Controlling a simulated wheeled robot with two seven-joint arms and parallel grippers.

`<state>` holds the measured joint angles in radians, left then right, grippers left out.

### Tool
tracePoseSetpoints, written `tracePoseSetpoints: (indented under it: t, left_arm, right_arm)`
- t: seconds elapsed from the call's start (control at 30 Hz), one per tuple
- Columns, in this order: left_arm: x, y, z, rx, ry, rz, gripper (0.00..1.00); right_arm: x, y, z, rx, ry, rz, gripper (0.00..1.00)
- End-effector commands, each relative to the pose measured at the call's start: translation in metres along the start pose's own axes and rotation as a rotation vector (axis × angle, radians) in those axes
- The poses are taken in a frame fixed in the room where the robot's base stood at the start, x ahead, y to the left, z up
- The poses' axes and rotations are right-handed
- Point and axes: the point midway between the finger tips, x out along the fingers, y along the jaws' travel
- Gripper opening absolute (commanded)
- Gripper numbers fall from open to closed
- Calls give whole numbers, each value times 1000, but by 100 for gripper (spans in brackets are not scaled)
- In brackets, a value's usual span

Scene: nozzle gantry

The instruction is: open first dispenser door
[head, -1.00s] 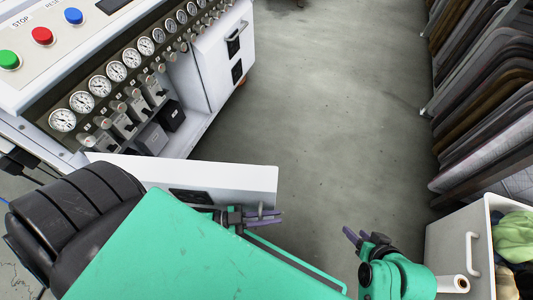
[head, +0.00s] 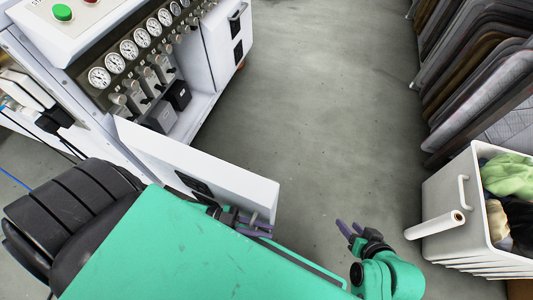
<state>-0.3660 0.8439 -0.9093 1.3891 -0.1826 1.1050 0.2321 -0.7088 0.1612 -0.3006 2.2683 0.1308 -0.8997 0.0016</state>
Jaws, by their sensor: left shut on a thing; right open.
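The first dispenser door (head: 235,185) is a white panel swung out from the near end of the white dispenser cabinet (head: 205,105), standing wide open. A black recessed latch (head: 193,184) shows on its near face. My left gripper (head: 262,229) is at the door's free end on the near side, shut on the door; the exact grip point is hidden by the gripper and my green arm. My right gripper (head: 345,229) is open and empty, above the floor right of the door, apart from everything.
Gauges (head: 128,50), valves and dark boxes (head: 178,95) line the cabinet's open bay. Padded panels (head: 480,80) are racked behind. The floor (head: 325,110) between is clear.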

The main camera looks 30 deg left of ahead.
Motion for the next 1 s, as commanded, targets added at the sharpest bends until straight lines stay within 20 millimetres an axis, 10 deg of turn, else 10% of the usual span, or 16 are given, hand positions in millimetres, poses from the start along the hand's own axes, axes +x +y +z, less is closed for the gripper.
tracePoseSetpoints:
  t: [0.57, 0.63, 1.0]
  left_arm:
    - [-4, 2, 0, 1, 1, 14, 0]
    - [-4, 2, 0, 1, 1, 14, 27]
    - [-3, 3, 0, 1, 1, 14, 27]
  right_arm:
    - [-3, 3, -7, -3, 12, 7, 50]
    - [-3, 3, -6, -3, 12, 7, 50]
    - [-1, 3, -4, -2, 6, 6, 50]
